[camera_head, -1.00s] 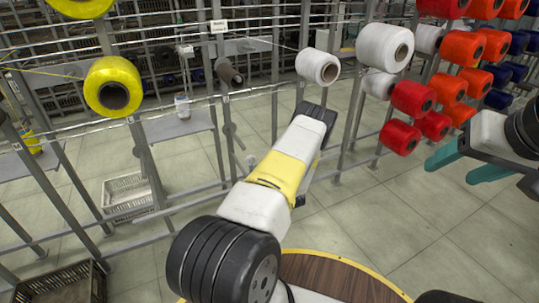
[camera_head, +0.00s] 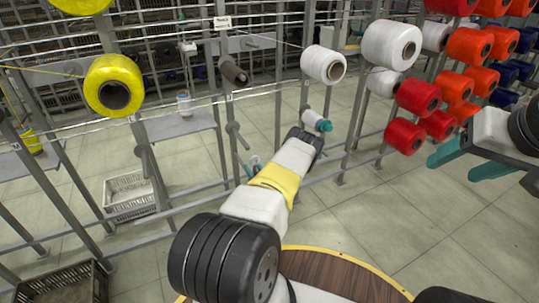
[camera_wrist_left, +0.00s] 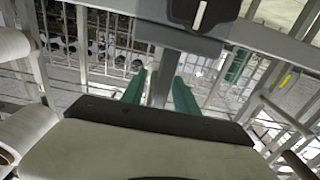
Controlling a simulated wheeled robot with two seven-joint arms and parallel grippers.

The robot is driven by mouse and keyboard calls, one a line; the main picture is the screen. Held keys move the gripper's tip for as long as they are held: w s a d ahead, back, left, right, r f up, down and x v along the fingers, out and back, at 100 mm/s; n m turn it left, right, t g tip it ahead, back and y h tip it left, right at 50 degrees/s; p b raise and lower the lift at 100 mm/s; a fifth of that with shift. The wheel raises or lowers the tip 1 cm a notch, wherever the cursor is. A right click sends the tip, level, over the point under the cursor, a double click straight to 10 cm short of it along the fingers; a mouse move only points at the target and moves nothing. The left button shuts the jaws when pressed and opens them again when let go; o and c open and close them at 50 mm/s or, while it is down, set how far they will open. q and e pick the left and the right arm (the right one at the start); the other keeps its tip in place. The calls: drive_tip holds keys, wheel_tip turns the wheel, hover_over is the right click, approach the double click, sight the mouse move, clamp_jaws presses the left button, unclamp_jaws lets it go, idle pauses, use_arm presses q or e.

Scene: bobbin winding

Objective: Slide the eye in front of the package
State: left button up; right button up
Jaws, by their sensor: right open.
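A white package (camera_head: 324,65) hangs on the rack, its hollow end facing me. A thin yarn runs from it to a grey bracket plate (camera_head: 250,43) at its left. I cannot pick out the eye with certainty. My left arm reaches to the rack below this package, and its wrist mostly hides the hand in the head view. In the left wrist view my left gripper (camera_wrist_left: 160,78) has two teal fingers apart, with a grey post between them; a slotted grey plate (camera_wrist_left: 200,15) is just beyond. My right gripper (camera_head: 452,167) is open and empty at the right.
A yellow package (camera_head: 113,87) hangs at the left. More white packages (camera_head: 390,45), red ones (camera_head: 418,96) and orange ones (camera_head: 470,44) hang at the right. Upright grey posts (camera_head: 223,120) and rails cross the reach. A white crate (camera_head: 130,192) and a dark crate (camera_head: 62,283) stand on the floor.

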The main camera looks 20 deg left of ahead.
use_arm(q)
drive_tip(key=shift+w+a, duration=0.15)
drive_tip(key=shift+a, duration=0.05)
drive_tip(key=shift+c, duration=0.5)
clamp_jaws()
drive_tip(key=shift+d, duration=0.1)
idle(0.8)
